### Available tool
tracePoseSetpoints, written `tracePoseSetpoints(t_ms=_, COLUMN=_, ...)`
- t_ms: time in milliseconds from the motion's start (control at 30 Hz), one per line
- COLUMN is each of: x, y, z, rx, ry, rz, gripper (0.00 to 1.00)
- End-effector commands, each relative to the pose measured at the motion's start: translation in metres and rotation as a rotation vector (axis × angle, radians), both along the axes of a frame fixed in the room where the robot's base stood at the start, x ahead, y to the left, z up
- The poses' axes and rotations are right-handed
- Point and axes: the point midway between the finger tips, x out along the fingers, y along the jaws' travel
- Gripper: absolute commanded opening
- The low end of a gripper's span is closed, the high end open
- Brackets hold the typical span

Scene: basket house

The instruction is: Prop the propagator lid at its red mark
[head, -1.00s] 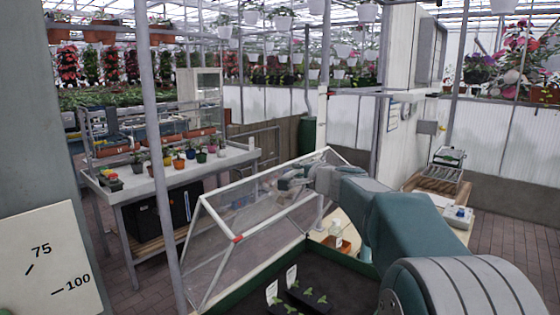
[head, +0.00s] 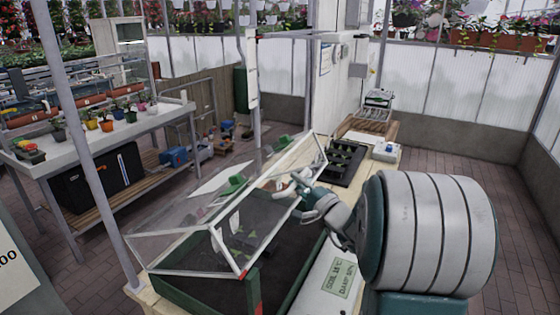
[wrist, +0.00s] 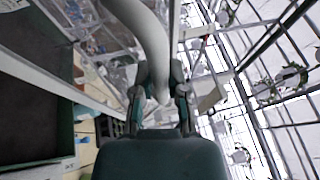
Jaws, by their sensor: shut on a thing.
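The propagator lid (head: 200,270) is a clear panel in a white frame, tilted above the green-walled propagator bed (head: 190,297) of dark soil. A small red mark (head: 243,274) shows on the lid's near corner. Another red patch (head: 258,307) shows on the green corner post below it. My gripper (head: 290,188) is at the lid's right edge, towards the far end. In the wrist view my gripper (wrist: 160,98) is shut on a pale curved handle (wrist: 151,40). The grip is hard to make out in the head view.
A black seedling tray (head: 346,162) and a white-and-blue device (head: 386,151) stand on the bench beyond the bed. A grey post (head: 95,150) rises at the left, near a bench with potted plants (head: 105,121). Brick floor is clear at the right.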

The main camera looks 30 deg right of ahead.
Motion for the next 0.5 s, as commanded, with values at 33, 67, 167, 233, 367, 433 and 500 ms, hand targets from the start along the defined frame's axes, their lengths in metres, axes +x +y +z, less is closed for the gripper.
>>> tracePoseSetpoints(t_ms=33, x=-0.005, y=-0.003, z=-0.013, rx=0.02, ry=-0.008, rz=0.001, gripper=0.0)
tracePoseSetpoints(t_ms=67, x=-0.008, y=-0.005, z=-0.017, rx=0.017, ry=-0.008, rz=0.001, gripper=0.0)
tracePoseSetpoints(t_ms=167, x=-0.015, y=-0.009, z=-0.03, rx=0.014, ry=-0.007, rz=0.004, gripper=0.0)
tracePoseSetpoints(t_ms=233, x=-0.019, y=-0.011, z=-0.037, rx=0.014, ry=-0.007, rz=0.005, gripper=0.0)
tracePoseSetpoints(t_ms=367, x=-0.024, y=-0.015, z=-0.047, rx=0.013, ry=-0.007, rz=0.005, gripper=0.0)
tracePoseSetpoints(t_ms=433, x=-0.026, y=-0.015, z=-0.051, rx=0.012, ry=-0.007, rz=0.006, gripper=0.0)
tracePoseSetpoints(t_ms=500, x=-0.027, y=-0.016, z=-0.053, rx=0.011, ry=-0.008, rz=0.007, gripper=0.0)
